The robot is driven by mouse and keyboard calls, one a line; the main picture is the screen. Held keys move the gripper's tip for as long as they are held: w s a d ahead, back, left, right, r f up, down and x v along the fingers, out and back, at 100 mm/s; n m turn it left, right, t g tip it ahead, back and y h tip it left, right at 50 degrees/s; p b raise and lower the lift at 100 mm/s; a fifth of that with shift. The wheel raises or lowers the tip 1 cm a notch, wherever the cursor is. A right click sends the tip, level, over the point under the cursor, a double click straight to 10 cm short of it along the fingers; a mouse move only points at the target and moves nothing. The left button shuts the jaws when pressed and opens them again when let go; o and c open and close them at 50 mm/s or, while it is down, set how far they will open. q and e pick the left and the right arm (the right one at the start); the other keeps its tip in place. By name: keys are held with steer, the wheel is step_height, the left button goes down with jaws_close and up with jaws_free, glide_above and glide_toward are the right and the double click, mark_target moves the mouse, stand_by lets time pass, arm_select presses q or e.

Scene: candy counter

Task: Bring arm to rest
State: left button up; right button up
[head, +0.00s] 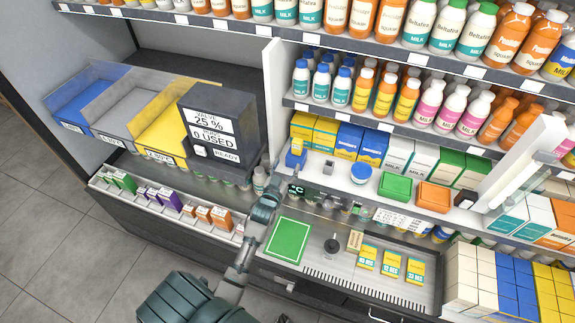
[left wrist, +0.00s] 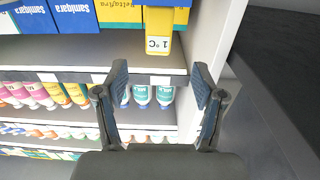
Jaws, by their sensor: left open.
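My left arm comes in from the bottom of the head view and reaches up over the counter's front edge. My left gripper (head: 271,183) is at the counter, beside the left end of the white shelf, and shows small there. In the left wrist view my left gripper (left wrist: 160,82) has its two dark fingers spread apart with nothing between them. Beyond the fingers are a shelf edge and bottles, apart from the fingertips as far as I can tell. My right gripper is not in view.
A green mat (head: 287,241) lies on the counter tray, right of my arm. A dark display box (head: 219,125) and sloped bins (head: 138,108) stand left of the gripper. A shelf divider (head: 274,95) rises behind it. Grey floor (head: 50,220) is free at the left.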

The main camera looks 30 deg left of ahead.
arm_select(q)
steer(key=s+d+f+m+g+h, duration=0.1)
steer(key=s+d+f+g+h, duration=0.1)
steer(key=s+d+f+g, duration=0.35)
steer(key=s+d+f+m+g+h, duration=0.1)
steer(key=s+d+f+m+g, duration=0.1)
steer(key=s+d+f, duration=0.55)
steer(key=s+d+f+m+g+h, duration=0.1)
steer(key=s+d+g, duration=0.15)
steer(key=s, duration=0.75)
steer(key=s+d+m+g, duration=0.15)
steer(key=s+g, duration=0.25)
steer(key=s, duration=0.7)
step_height(320, 180, down, 25)
steer(key=s+g, duration=0.1)
steer(key=s+a+f+g, duration=0.1)
steer(key=s+a+f, duration=0.1)
steer(key=s+f, duration=1.4)
steer(key=shift+s+a+f+g, duration=0.3)
steer(key=shift+s+a+f, duration=0.05)
steer(key=shift+s, duration=0.3)
steer(key=shift+n, duration=0.25)
